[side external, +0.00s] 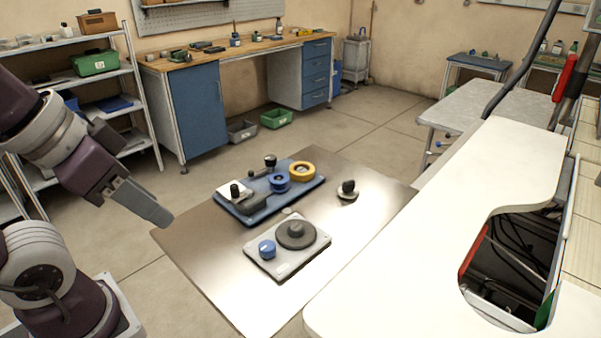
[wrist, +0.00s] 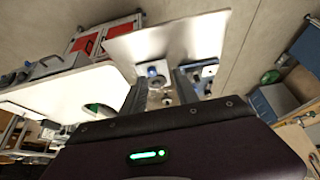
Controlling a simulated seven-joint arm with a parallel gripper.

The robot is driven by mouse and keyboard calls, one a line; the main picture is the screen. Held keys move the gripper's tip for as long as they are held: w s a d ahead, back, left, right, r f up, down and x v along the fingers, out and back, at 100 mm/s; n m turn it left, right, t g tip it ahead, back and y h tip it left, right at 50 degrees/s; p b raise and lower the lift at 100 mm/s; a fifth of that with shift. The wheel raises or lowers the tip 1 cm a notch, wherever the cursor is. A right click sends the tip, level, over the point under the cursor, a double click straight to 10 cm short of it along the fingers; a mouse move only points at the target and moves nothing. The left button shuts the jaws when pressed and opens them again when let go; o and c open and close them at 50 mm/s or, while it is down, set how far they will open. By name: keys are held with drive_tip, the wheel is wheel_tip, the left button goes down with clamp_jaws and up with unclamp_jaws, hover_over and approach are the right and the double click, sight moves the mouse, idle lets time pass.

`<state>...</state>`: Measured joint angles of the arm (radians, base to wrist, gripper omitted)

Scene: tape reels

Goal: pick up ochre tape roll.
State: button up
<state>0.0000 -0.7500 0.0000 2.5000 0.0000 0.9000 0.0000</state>
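The ochre tape roll (side external: 302,170) lies at the right end of a blue tray (side external: 245,213) on the metal table. A blue tape roll (side external: 279,184) sits to its left on the same tray. My gripper (side external: 163,218) is beyond the table's left edge, above it and well apart from the ochre roll. In the wrist view my gripper (wrist: 160,75) shows two fingers spread apart with nothing held between them. I cannot make out the ochre roll in the wrist view.
A grey plate (side external: 284,267) with a dark knob and a blue knob sits in front of the tray. A small black-knobbed piece (side external: 347,191) stands to the right. The metal table (side external: 200,250) is bare at its left front. A white counter (side external: 440,210) borders the right.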

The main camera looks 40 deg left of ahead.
drive_tip(key=o, duration=1.1)
drive_tip(key=n+g+h, duration=0.1)
drive_tip(key=n+h, duration=0.1)
drive_tip(key=n, duration=3)
hover_over(301, 169)
drive_tip(key=s, duration=0.3)
drive_tip(key=f, duration=0.9)
drive_tip(key=shift+a+f, duration=0.25)
drive_tip(key=shift+f, duration=0.1)
drive_tip(key=x, duration=0.7)
drive_tip(key=shift+s+a+f, duration=0.15)
drive_tip(key=shift+a+f, duration=0.1)
drive_tip(key=shift+a, duration=0.15)
